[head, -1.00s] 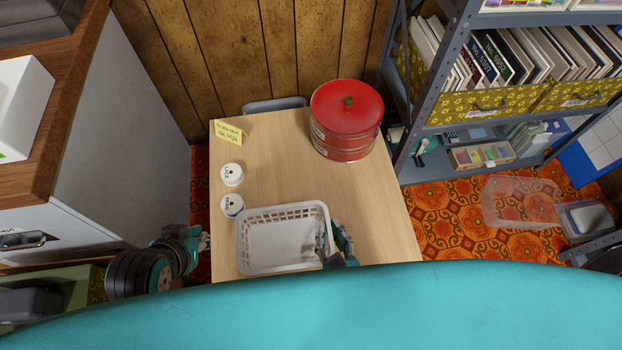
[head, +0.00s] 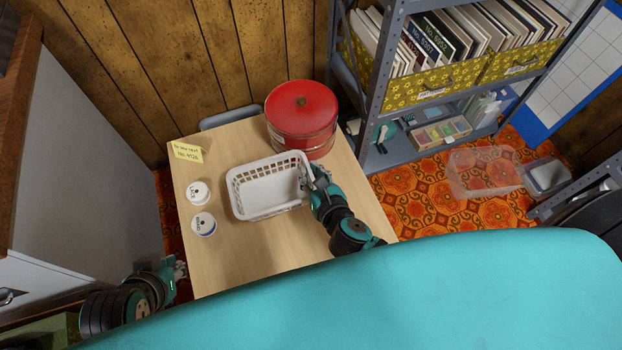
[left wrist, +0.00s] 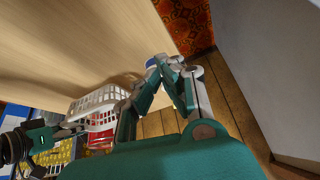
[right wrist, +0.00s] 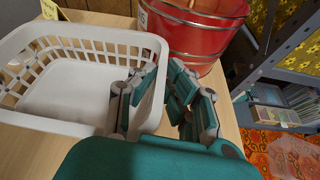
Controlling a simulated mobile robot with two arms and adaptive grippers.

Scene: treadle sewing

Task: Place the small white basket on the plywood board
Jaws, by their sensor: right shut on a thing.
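The small white basket (head: 262,212) is over the light wooden table (head: 235,265) in the head view. My right gripper (head: 313,178) is shut on its right wall. The right wrist view shows the basket (right wrist: 70,100) with its wall between the fingers (right wrist: 162,85). The basket also shows in the left wrist view (left wrist: 98,104), with a shadow on the wood, and it looks raised. My left gripper (head: 180,268) is low beside the table's left edge, away from the basket. Its fingers (left wrist: 170,62) show no object, and their opening is unclear. I cannot make out a separate plywood board.
A red round tin (head: 302,115) stands at the table's back right, close to the basket. Two white round labelled items (head: 198,193) (head: 204,224) and a yellow note (head: 186,151) are on the left. A metal shelf (head: 375,95) stands to the right. The table's front is clear.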

